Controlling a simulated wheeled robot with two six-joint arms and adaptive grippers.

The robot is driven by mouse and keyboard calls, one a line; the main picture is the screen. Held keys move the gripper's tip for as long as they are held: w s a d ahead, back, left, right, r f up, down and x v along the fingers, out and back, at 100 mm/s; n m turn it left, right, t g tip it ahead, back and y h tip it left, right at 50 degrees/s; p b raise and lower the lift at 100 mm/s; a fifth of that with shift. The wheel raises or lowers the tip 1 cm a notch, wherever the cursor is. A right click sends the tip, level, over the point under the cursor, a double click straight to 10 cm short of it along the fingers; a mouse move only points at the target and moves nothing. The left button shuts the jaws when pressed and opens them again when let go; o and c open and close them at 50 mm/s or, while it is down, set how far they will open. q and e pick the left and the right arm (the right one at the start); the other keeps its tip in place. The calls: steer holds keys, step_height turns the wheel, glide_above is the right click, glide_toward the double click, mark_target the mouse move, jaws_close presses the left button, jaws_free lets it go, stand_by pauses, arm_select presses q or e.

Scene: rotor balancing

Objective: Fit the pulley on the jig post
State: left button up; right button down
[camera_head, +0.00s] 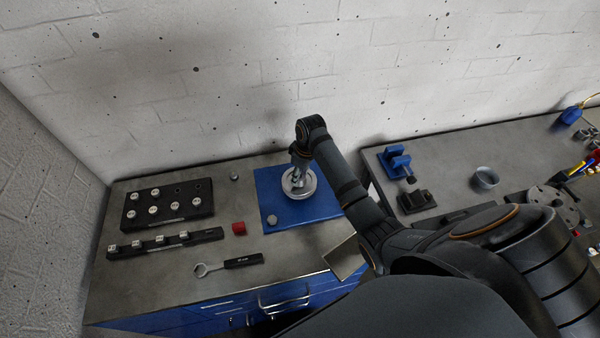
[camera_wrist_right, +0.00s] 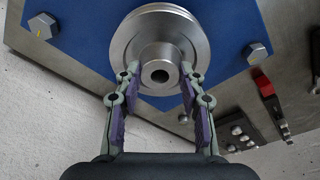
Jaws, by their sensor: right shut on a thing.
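The pulley (camera_head: 299,184), a silver grooved disc with a raised hub, is over the blue plate (camera_head: 321,205). In the right wrist view the pulley (camera_wrist_right: 140,38) shows its hub with a dark central bore. My right gripper (camera_head: 298,176) reaches down to it, and in the right wrist view its fingers (camera_wrist_right: 157,86) are shut on the hub from both sides. No jig post can be made out; the pulley covers the plate beneath it. I cannot tell whether the pulley touches the plate. My left gripper is not in view.
Left of the plate are a black block with silver pieces (camera_head: 167,222), a black rail (camera_head: 160,245), a red cap (camera_head: 238,228) and a wrench (camera_head: 228,265). A hex bolt head (camera_head: 272,221) is at the plate's front left. A blue clamp (camera_head: 394,160) and cup (camera_head: 485,178) stand right.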

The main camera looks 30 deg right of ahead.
steer(key=c, duration=0.7)
jaws_free()
steer(key=shift+s+f, duration=0.1)
steer(key=shift+f, duration=0.05)
steer(key=shift+c, duration=1)
step_height(320, 180, up, 3)
steer(key=shift+f+p, duration=0.1)
steer(key=shift+p, duration=0.65)
steer(key=shift+r, duration=1.7)
